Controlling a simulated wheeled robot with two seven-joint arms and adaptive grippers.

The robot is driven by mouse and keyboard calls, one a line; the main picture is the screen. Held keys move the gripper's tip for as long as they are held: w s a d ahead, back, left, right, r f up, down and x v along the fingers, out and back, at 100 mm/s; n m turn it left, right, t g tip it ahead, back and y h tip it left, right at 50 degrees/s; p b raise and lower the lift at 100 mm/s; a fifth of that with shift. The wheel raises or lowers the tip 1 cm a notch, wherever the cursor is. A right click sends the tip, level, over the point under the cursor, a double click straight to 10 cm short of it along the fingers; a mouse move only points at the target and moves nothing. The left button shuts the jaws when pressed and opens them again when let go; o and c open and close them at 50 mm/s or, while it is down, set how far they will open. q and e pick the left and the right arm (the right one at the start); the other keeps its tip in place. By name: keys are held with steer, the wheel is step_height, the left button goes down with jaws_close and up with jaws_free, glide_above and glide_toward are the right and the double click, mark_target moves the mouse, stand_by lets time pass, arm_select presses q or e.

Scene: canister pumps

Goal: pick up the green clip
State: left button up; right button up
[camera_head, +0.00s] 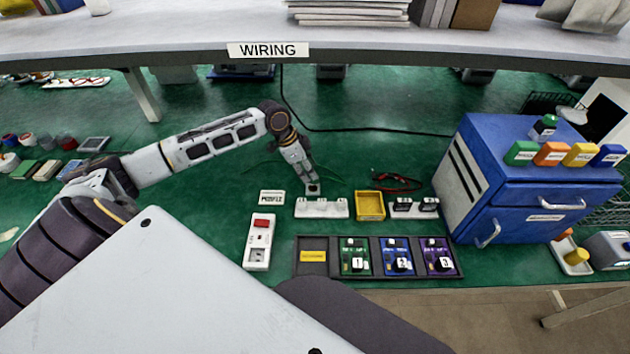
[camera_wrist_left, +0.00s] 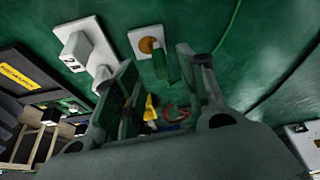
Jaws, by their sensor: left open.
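My left gripper (camera_head: 309,178) points down over the green mat, just above a small white plate (camera_head: 313,189). It is open in the left wrist view (camera_wrist_left: 156,60), with one finger on each side of the picture's middle. Between and beyond the fingertips there, a white plate (camera_wrist_left: 138,36) carries an orange round part (camera_wrist_left: 149,45). A small upright green piece (camera_wrist_left: 161,66) stands beside the orange part; it looks like the green clip. The gripper hides it in the head view. I cannot tell whether a finger touches it. My right gripper is not in view.
A white socketed block (camera_head: 321,208), a yellow tray (camera_head: 370,206) and red leads (camera_head: 398,182) lie close by. A dark tray (camera_head: 314,268) with numbered boards is in front. A blue cabinet (camera_head: 520,190) stands right. A shelf (camera_head: 390,45) spans the back.

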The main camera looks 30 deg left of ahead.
mark_target(315, 186)
arm_select(q)
steer(key=shift+x, duration=2.6)
steer(key=shift+w+d, duration=0.1)
steer(key=shift+w, duration=0.05)
steer(key=shift+r, duration=0.1)
steer(key=shift+c, duration=0.5)
jaws_close()
